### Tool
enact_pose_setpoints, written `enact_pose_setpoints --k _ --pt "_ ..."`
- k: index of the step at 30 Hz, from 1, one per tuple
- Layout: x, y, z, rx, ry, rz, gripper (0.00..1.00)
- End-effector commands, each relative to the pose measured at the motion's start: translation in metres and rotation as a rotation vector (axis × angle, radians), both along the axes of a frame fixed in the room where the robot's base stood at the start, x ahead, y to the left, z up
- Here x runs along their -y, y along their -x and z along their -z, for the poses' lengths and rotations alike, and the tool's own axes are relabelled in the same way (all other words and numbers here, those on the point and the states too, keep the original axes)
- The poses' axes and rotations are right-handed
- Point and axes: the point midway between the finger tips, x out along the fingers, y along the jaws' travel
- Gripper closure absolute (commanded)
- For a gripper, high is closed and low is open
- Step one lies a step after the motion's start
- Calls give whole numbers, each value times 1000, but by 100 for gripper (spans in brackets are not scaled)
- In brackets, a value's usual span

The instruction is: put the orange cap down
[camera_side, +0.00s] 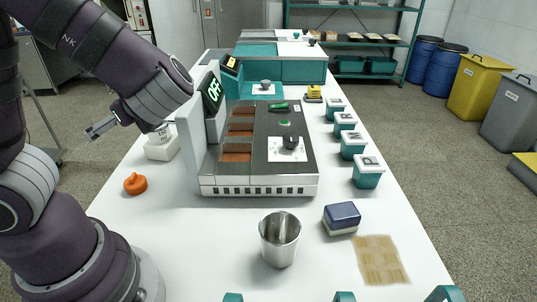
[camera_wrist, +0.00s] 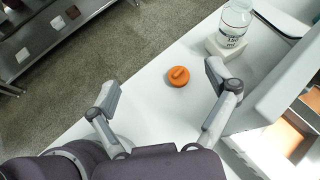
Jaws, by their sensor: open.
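The orange cap (camera_side: 135,184) lies on the white table, left of the machine, with nothing around it. It also shows in the wrist view (camera_wrist: 179,76), with its raised grip upward. My gripper (camera_wrist: 162,88) is open and empty, its two fingers spread wide. In the side view my gripper (camera_side: 101,129) is raised above the table, up and to the left of the cap, and is apart from it. A clear bottle (camera_wrist: 236,22) stands on a white block (camera_wrist: 224,46) behind the cap; the bottle is partly hidden by my arm in the side view.
A metal cup (camera_side: 280,240), a blue-topped sponge (camera_side: 341,217) and several teal containers (camera_side: 367,173) are farther right. The table's left edge is close to the cap. White table around the cap is clear.

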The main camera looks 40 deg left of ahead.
Motion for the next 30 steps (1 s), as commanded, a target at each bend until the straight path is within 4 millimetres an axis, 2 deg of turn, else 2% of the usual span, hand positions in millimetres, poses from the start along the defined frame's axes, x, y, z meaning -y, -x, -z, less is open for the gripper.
enact_pose_setpoints --k 4,5,17,27,30 --pt "-1 -4 -22 -108 -133 172 14" --pt "-2 -4 -18 -114 -138 170 14" --pt "-2 -2 59 -115 -126 159 14" --pt "-2 -2 148 -109 -122 155 14" --pt "-2 -3 163 -104 -122 155 14"
